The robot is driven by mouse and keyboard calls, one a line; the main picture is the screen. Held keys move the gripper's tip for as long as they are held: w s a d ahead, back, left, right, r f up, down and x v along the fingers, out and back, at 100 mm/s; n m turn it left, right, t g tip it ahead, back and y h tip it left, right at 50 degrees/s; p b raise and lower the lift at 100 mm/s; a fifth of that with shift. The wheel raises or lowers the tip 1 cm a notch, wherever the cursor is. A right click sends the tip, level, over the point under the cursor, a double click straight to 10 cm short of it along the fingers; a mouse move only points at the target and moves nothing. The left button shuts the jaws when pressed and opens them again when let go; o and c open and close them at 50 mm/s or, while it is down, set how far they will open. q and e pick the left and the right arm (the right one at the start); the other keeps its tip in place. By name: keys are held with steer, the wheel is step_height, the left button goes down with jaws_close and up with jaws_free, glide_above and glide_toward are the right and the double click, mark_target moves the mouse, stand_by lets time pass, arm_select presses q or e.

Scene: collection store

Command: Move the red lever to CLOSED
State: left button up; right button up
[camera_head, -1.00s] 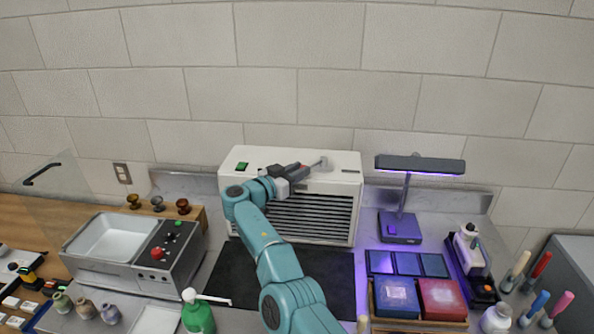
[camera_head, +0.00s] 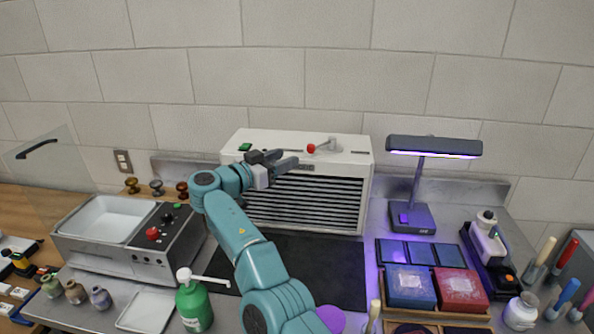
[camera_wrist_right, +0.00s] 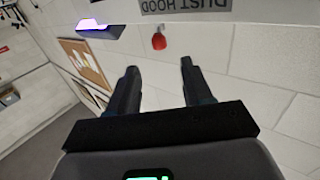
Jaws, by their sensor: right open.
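The red lever has a round red knob (camera_head: 311,148) on a short grey arm, on top of the white dust hood (camera_head: 235,150). The lever arm runs from the knob right to a grey pivot. The knob also shows in the wrist view (camera_wrist_right: 158,41), just beyond the fingertips. My right gripper (camera_head: 290,158) is open and empty, left of the knob and apart from it. Its two fingers stand spread in the wrist view (camera_wrist_right: 159,66). No CLOSED marking is readable. My left gripper is not in view.
A lamp with purple light (camera_head: 433,148) stands right of the hood. A tray unit with a red button (camera_head: 152,233) stands to the left. A green pump bottle (camera_head: 194,306) and boxes (camera_head: 408,288) are in front.

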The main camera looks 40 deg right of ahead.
steer(key=s+a, duration=0.1)
steer(key=a, duration=0.7)
steer(key=shift+s+b, duration=0.15)
steer(key=shift+b, duration=0.15)
